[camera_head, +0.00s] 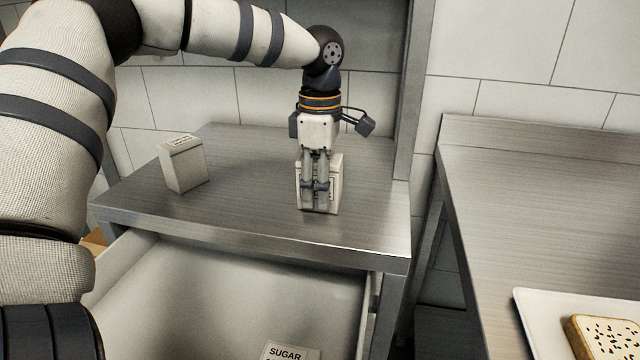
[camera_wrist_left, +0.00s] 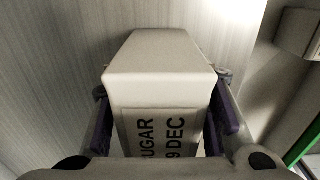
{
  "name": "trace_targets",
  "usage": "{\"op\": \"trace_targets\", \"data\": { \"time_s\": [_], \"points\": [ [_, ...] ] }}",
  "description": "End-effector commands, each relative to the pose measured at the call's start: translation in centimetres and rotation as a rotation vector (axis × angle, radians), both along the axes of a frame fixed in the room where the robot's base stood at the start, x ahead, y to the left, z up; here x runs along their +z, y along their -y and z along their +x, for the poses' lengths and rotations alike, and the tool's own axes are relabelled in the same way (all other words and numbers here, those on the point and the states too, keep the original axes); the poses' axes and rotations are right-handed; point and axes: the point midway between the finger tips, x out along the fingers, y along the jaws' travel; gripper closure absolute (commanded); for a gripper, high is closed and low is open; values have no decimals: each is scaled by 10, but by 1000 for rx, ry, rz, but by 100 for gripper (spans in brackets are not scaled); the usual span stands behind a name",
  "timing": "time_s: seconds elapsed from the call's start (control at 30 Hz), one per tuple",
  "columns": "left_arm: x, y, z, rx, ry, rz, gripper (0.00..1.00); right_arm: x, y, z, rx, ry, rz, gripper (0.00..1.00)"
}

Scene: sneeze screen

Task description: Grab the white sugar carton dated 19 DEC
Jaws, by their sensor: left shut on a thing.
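A white carton (camera_head: 335,171) stands upright on the steel table (camera_head: 255,200) near its right end. In the left wrist view the carton (camera_wrist_left: 160,75) carries a label reading "UGAR" and "9 DEC", its first characters cut off. My left gripper (camera_head: 316,190) points down at it, shut on it with one finger along each side, as the left wrist view (camera_wrist_left: 165,130) shows. The carton's base seems to rest on the table. My right gripper is not in view.
A second white carton (camera_head: 182,164) stands at the table's left; its print is too small to read. An open drawer (camera_head: 230,290) below holds a carton labelled SUGAR (camera_head: 288,351). Another steel counter (camera_head: 540,215) at right bears a white tray (camera_head: 535,315) with seeded bread (camera_head: 605,338).

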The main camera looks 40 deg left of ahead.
Motion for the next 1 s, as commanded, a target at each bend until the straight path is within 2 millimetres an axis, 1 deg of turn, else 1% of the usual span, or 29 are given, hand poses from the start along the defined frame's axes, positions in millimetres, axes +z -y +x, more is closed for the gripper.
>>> {"op": "trace_targets", "data": {
  "time_s": [0.13,0.2,0.37,0.4,0.43,0.5,0.6,0.8,0.9,1.0],
  "points": [
    [19,0,2,0,7,0,95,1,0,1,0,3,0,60],
    [35,1,0,-2,8,1,95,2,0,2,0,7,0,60],
    [87,8,-39,-3,26,-2,95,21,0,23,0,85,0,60],
    [100,9,-49,-4,28,-1,95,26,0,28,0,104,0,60],
    [106,11,-57,-3,27,-2,95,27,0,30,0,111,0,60],
    [109,16,-80,-7,15,-3,95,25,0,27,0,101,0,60],
    [114,22,-104,-8,1,-8,95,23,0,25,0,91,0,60],
    [126,26,-130,-3,1,-3,95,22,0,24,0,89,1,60],
    [129,26,-136,-1,2,-1,95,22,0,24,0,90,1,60],
    [130,27,-138,-1,2,1,95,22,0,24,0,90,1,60]
  ]
}}
